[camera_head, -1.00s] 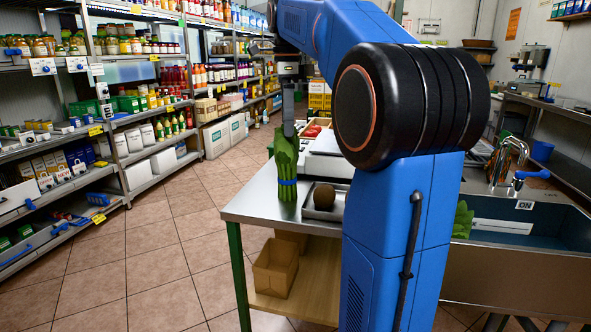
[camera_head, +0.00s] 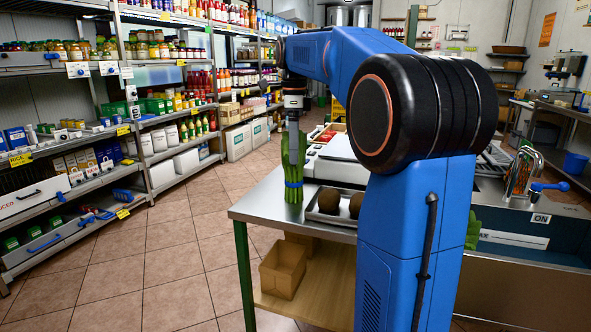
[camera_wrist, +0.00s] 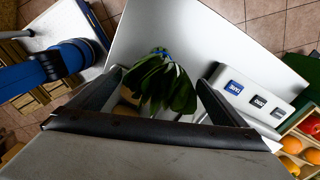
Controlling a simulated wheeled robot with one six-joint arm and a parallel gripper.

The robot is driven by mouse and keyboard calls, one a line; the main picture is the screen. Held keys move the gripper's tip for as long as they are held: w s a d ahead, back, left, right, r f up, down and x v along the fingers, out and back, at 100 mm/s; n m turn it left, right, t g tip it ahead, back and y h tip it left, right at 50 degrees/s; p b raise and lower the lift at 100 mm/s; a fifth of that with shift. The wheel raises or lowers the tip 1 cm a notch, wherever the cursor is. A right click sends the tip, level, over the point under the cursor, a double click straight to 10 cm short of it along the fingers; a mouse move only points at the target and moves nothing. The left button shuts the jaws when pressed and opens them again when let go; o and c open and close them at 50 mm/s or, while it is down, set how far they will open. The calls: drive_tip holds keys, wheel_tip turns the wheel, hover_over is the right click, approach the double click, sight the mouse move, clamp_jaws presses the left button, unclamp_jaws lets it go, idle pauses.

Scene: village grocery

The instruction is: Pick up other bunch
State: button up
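A bunch of long green leaves (camera_head: 293,178) with a blue band stands upright on the steel counter (camera_head: 262,207) near its left end. My gripper (camera_head: 293,140) is directly above it, pointing down, with its fingers at the height of the leaf tops. In the wrist view the bunch (camera_wrist: 165,85) shows between my two fingers (camera_wrist: 162,80), with gaps on both sides; the gripper looks open. Another piece of green leaf (camera_head: 473,232) shows beside the sink, mostly hidden behind my arm.
A metal tray (camera_head: 318,217) with brown round items lies just right of the bunch. A white scale with buttons (camera_wrist: 250,95) is close to my right finger in the wrist view. A cardboard box (camera_head: 283,270) sits on the lower shelf. Stocked shelves line the left; the aisle floor is open.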

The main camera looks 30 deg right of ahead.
drive_tip(key=c, duration=1.6)
